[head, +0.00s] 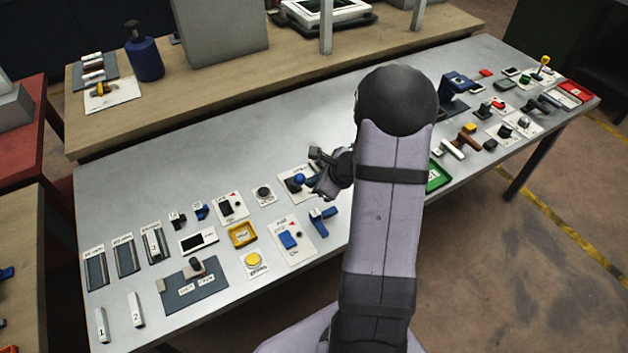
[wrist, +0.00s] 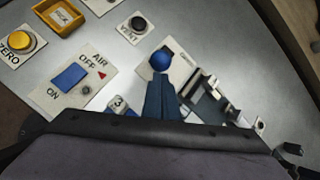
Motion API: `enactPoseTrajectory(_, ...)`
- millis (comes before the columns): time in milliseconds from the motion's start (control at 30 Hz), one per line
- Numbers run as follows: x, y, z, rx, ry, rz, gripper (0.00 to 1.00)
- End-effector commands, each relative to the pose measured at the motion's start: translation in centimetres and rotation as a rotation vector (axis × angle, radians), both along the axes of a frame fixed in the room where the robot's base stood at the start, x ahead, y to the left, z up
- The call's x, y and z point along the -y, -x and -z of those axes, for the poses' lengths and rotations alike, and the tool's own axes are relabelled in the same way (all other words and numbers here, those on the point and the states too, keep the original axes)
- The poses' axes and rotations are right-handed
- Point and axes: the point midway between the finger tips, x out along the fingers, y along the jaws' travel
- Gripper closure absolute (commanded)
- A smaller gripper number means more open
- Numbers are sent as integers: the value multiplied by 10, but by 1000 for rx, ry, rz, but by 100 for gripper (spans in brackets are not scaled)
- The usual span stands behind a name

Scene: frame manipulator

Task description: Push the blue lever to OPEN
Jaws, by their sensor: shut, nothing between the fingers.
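The blue lever shows a round blue knob (head: 299,179) on a white plate (head: 287,187), just left of my gripper in the head view. In the wrist view the knob (wrist: 161,61) is directly beyond my fingertips. My gripper (wrist: 160,80) is shut and empty, its dark blue fingers pointing at the knob; it also shows in the head view (head: 318,186). The tips look very close to the knob; I cannot tell whether they touch it. The lever's shaft and the plate's lettering are mostly hidden or too small to read.
An AIR ON/OFF switch panel (head: 281,242) and a blue handle (head: 322,214) stand nearer the front. A round black button (head: 263,193) is to the left. A dark metal fixture (wrist: 212,97) is right of my fingers. Bare tabletop (head: 280,135) lies behind.

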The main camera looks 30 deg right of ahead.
Motion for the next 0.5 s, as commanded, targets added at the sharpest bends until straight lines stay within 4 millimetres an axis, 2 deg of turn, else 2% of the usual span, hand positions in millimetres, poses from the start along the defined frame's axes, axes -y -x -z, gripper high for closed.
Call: enactPoseTrajectory(500, 0, -6, -7, -55, 2, -3, 100)
